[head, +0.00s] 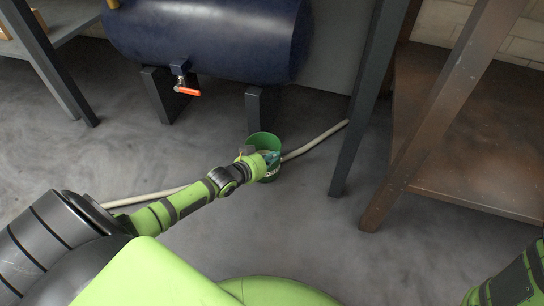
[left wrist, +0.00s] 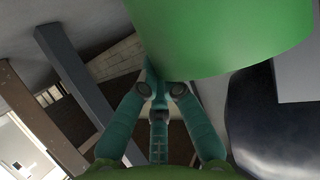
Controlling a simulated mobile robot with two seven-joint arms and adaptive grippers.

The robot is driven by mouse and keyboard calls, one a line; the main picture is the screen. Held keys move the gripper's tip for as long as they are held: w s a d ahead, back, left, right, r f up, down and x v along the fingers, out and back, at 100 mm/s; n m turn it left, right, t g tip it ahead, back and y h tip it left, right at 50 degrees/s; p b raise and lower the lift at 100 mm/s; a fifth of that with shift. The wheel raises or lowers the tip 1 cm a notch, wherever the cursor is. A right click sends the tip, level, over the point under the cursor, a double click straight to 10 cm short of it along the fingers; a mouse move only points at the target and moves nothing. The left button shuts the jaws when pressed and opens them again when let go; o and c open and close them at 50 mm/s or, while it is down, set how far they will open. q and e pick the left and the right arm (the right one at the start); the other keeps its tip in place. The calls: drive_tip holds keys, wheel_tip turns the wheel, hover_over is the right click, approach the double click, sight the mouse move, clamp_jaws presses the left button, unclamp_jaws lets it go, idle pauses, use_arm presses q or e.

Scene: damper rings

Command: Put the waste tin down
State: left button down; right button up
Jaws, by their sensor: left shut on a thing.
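The waste tin (head: 263,139) is a green, open-topped bucket in the middle of the head view, in front of the dark blue tank. It looks roughly upright, with something pale showing inside. My left gripper (head: 271,158) is shut on it, at the tin's near side. In the left wrist view the tin's green wall (left wrist: 235,35) fills the upper right, and the teal fingers of my left gripper (left wrist: 160,82) meet its edge. I cannot tell whether the tin's base touches the floor. My right gripper is out of view.
A dark blue tank (head: 210,35) with an orange-handled valve (head: 186,90) stands on dark legs behind the tin. A pale hose (head: 315,142) runs along the floor by the tin. A rusty brown bench (head: 470,130) stands at right. The grey floor (head: 300,220) in front is clear.

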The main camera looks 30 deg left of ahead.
use_arm(q)
drive_tip(key=shift+f, duration=0.2)
idle(0.3)
drive_tip(key=c, duration=1.3)
unclamp_jaws()
drive_tip(key=shift+c, duration=0.2)
drive_tip(key=v, duration=1.2)
clamp_jaws()
